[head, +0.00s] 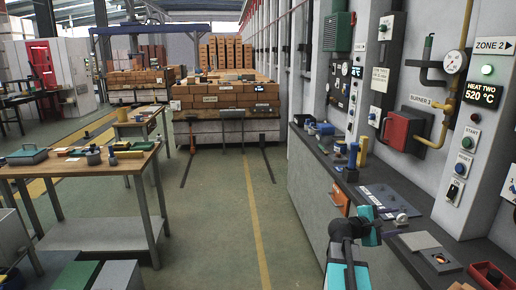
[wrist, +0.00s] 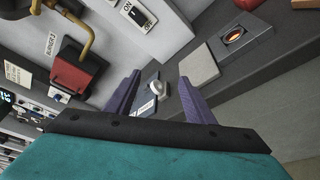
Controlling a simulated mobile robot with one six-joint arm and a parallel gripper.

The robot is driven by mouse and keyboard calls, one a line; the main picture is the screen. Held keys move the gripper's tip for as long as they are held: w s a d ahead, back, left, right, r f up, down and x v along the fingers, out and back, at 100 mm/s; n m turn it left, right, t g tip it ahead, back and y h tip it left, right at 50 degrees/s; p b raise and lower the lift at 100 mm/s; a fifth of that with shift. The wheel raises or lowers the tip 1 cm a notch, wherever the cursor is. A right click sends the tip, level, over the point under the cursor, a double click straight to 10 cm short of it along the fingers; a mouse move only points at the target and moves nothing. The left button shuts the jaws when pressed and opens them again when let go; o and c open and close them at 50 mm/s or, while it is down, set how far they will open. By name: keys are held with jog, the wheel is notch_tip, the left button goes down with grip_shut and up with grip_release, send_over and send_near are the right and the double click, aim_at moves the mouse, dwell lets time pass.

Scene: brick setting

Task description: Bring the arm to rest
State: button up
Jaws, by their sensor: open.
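My gripper (head: 390,223) is over the dark counter at the lower right of the head view, with my teal arm reaching up from the bottom edge. In the wrist view its two purple fingers (wrist: 158,82) stand well apart, so it is open. A small silver rounded piece (wrist: 158,88) shows in the gap between the fingers, on or beside a labelled plate. Nothing is gripped. The silver piece also shows in the head view (head: 401,217), close to the fingers.
A red burner box (head: 405,130) juts from the wall. A workbench (head: 100,165) stands left; the aisle between is clear.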

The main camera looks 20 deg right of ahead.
jog(key=w+a+f+n+y, duration=0.1)
jog(key=a+f+y, duration=0.3)
jog(key=a+f, duration=1.2)
jog(key=w+a+f+n+y, duration=0.1)
jog(key=a+f+y, duration=0.2)
jog(key=a+f, duration=1.35)
jog(key=s+a+f+g+y, duration=0.1)
jog(key=s+a+f, duration=0.25)
jog(key=f, duration=0.25)
jog(key=s+a+f+m+y, duration=0.1)
jog(key=s+a+f, duration=0.25)
jog(key=f, duration=0.25)
jog(key=s+a+f+g+y, duration=0.1)
jog(key=s+a+f+y, duration=0.15)
jog(key=s+f, duration=0.3)
jog(key=s+a+f+m+g+y, duration=0.1)
jog(key=s+a+f+m+y, duration=0.1)
jog(key=s+a+m, duration=0.2)
jog(key=s+a+f+m+g+y, duration=0.2)
jog(key=s+a+m, duration=0.1)
jog(key=s+a, duration=0.5)
jog(key=shift+a+f+m+g, duration=0.3)
jog(key=shift+a+m, duration=0.1)
jog(key=shift+a, duration=0.55)
jog(key=shift+s+y, duration=0.1)
jog(key=shift+y, duration=0.15)
